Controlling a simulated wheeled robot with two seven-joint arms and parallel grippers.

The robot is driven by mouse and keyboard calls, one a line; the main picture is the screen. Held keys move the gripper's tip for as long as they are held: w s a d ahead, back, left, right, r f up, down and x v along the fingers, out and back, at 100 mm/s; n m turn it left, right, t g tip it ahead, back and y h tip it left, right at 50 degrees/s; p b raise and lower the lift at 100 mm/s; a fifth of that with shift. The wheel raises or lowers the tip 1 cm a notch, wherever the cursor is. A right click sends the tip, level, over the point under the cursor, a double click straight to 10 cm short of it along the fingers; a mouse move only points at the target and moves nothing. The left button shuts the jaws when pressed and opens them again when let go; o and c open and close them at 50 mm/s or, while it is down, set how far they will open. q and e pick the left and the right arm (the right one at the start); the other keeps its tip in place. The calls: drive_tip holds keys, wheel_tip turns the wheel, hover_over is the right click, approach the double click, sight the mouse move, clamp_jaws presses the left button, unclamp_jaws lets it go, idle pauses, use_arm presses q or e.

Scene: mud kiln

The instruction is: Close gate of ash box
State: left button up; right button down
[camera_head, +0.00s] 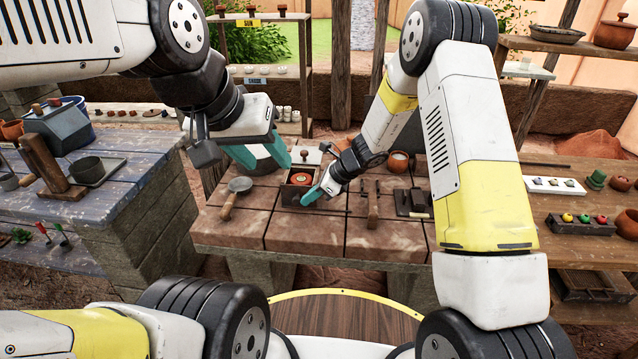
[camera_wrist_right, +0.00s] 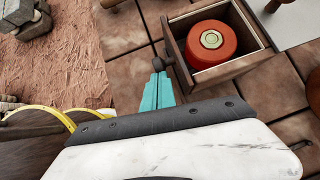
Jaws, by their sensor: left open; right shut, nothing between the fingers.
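The ash box (camera_head: 291,195) is a small open-topped wooden box on the brick-topped table, with a round red-orange object (camera_head: 304,180) inside. The right wrist view shows the box (camera_wrist_right: 182,68) from above, the red object (camera_wrist_right: 211,42) filling much of it. A small dark knob (camera_wrist_right: 157,61) stands at the box wall nearest my gripper. I cannot tell how far the gate is open. My right gripper (camera_head: 312,197) is shut and empty, its teal fingertips (camera_wrist_right: 158,78) close by the knob; contact is unclear. My left gripper (camera_head: 265,158) is open and empty, above and left of the box.
A ladle-like tool (camera_head: 235,190) lies left of the box. A wooden-handled tool (camera_head: 373,205) and a dark block (camera_head: 410,201) lie to its right. A small pot (camera_head: 398,161) stands behind them. The table's front brick strip (camera_head: 320,238) is clear.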

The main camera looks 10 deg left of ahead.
drive_tip(key=shift+a+r, duration=0.1)
drive_tip(key=shift+a, duration=0.2)
drive_tip(key=shift+d, duration=0.4)
drive_tip(key=d, duration=0.3)
drive_tip(key=shift+s+d+r, duration=0.2)
drive_tip(key=shift+s+r, duration=0.05)
drive_tip(key=s+d+r+n+h, duration=0.1)
drive_tip(key=s+d+r+n, duration=0.25)
drive_tip(key=r, duration=0.45)
drive_tip(key=s+d+r+n+t, duration=0.1)
drive_tip(key=s+d+r+n, duration=0.3)
drive_tip(key=r, duration=0.4)
drive_tip(key=s+d+r+n+h, duration=0.1)
drive_tip(key=s+d+r+n, duration=0.1)
drive_tip(key=s+d+r, duration=0.35)
drive_tip(key=s+d+r+n+t+h, duration=0.2)
drive_tip(key=s+d+r+n, duration=0.2)
drive_tip(key=s, duration=0.3)
drive_tip(key=s+d+r+n+t+h, duration=0.1)
drive_tip(key=s+d+r+n+t, duration=0.1)
drive_tip(key=s+d+r+n, duration=0.2)
drive_tip(key=s+d+n, duration=0.1)
drive_tip(key=s+n, duration=0.2)
drive_tip(key=shift+d+h, duration=0.35)
drive_tip(key=shift+h, duration=0.05)
